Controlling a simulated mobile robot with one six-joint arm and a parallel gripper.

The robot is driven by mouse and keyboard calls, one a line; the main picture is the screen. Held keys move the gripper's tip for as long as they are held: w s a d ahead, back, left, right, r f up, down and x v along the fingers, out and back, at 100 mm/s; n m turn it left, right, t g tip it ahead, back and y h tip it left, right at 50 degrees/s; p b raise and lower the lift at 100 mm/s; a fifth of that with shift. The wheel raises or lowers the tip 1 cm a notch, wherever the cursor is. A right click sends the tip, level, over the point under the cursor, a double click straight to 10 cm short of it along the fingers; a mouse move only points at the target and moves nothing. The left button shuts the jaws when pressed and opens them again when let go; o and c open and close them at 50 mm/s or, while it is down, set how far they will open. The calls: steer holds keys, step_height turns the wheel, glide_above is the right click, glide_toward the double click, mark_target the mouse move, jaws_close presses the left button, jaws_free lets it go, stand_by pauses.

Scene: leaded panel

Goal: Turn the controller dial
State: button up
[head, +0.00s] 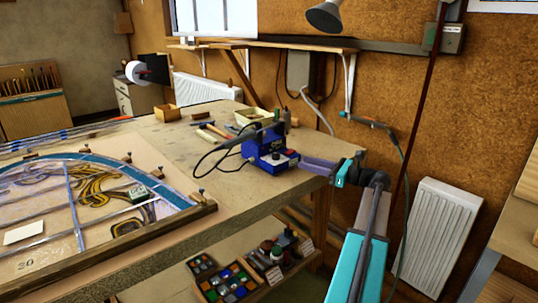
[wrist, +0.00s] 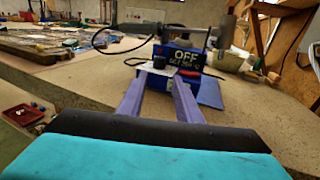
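The blue controller (head: 270,148) stands near the right edge of the bench. My gripper (head: 304,161) reaches in from the right, close to the controller's front. In the wrist view my gripper (wrist: 159,82) has its two purple fingers apart, with the dial seen between and just beyond the tips. I cannot tell whether either finger touches it.
The wooden bench (head: 215,165) holds a leaded panel (head: 75,205) in a frame at left. A pale tray (head: 252,117) stands behind. A lower shelf holds boxes of coloured glass (head: 225,283). A radiator (head: 437,235) hangs at right.

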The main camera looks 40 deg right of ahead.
mark_target(276, 155)
steer(key=shift+w, duration=0.1)
stand_by(0.3)
steer(key=x, duration=1.3)
steer(key=shift+w+a, duration=0.15)
steer(key=shift+w, duration=0.15)
steer(key=c, duration=0.8)
